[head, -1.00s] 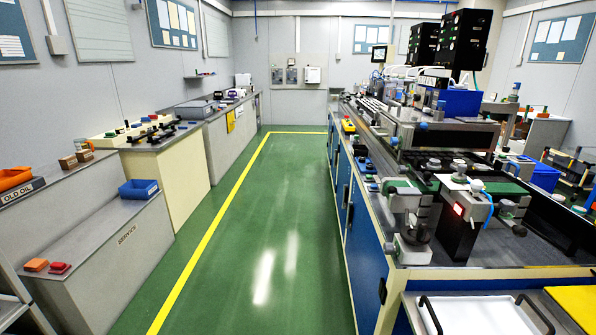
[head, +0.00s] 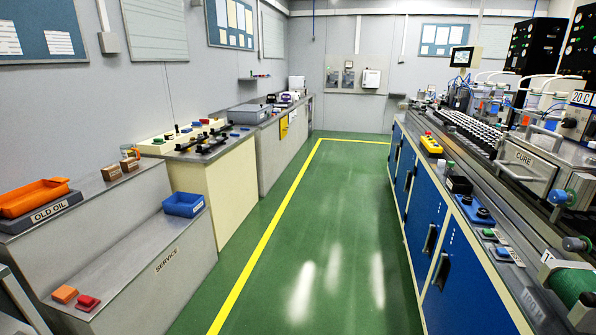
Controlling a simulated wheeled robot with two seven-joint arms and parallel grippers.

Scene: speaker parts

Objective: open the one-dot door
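Blue cabinet doors line the front of the long workbench on the right. The nearest blue door (head: 474,290) has a black handle (head: 441,272). Farther along, another blue door (head: 420,212) has a black handle (head: 430,240), and more blue doors (head: 404,165) follow. The doors in view look shut. Neither of my grippers is in view.
A clear green floor aisle (head: 330,230) with a yellow line (head: 262,255) runs between the benches. On the left stand a SERVICE bench (head: 130,260), an orange OLD OIL tray (head: 36,196) and a blue bin (head: 184,204). A CURE unit (head: 525,165) sits on the right bench.

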